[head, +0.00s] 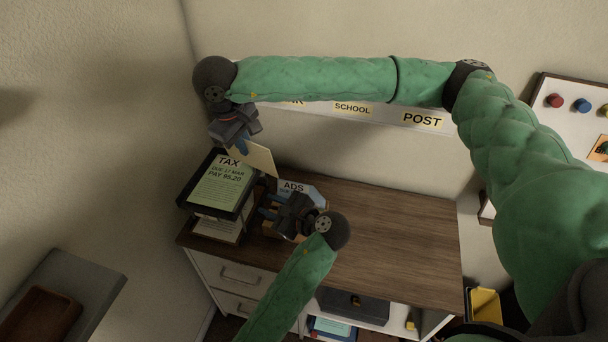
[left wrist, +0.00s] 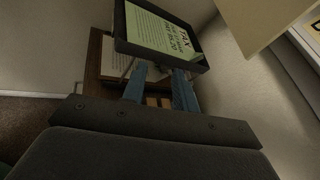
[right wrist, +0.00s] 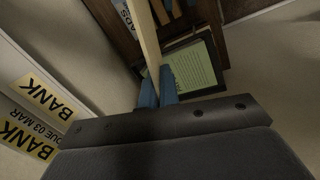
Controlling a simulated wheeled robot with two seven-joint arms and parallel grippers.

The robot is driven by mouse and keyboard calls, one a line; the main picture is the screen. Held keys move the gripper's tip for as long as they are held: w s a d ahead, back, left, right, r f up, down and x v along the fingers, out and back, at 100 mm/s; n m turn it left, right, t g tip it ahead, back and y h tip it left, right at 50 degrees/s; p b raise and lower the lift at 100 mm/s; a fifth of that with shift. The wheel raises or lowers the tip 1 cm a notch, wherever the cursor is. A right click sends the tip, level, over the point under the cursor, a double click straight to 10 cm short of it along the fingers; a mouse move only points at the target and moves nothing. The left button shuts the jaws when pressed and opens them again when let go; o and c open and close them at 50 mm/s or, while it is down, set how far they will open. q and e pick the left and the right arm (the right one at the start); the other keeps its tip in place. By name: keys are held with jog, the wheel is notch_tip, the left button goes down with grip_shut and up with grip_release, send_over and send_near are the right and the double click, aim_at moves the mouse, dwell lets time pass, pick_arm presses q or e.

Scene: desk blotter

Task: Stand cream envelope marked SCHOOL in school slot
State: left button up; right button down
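The cream envelope (head: 262,158) hangs tilted from my right gripper (head: 240,146), above the desk's back left corner. In the right wrist view my right gripper (right wrist: 158,88) is shut on the envelope (right wrist: 146,38), seen nearly edge-on; its marking cannot be read. The SCHOOL label (head: 352,108) is on the pale wall rack (head: 378,116), to the right of the envelope; the slot's inside is hidden. My left gripper (head: 282,212) is low over the desk's left end, in front of the ADS envelope. In the left wrist view it is open and empty (left wrist: 158,86).
A dark tray (head: 183,203) with a green TAX sheet (head: 222,184) stands at the desk's left end, below the envelope. A POST label (head: 422,120) is right of SCHOOL. The desk's right part (head: 400,230) is clear.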

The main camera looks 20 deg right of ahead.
pick_arm(q)
jog(key=d+r+t+y, duration=0.1)
jog(key=d+r, duration=0.3)
jog(key=r, duration=0.2)
jog(key=y, duration=0.2)
send_near(260, 154)
jog(key=shift+t, duration=0.4)
jog(key=x, duration=0.3)
jog(key=f+x, duration=0.1)
jog(key=x, duration=0.6)
jog(key=shift+w+f, duration=0.2)
jog(key=shift+f, duration=0.15)
jog(key=shift+c, duration=0.4)
grip_shut()
pick_arm(e)
jog(key=c, duration=1.6)
grip_release()
jog(key=shift+o, duration=0.2)
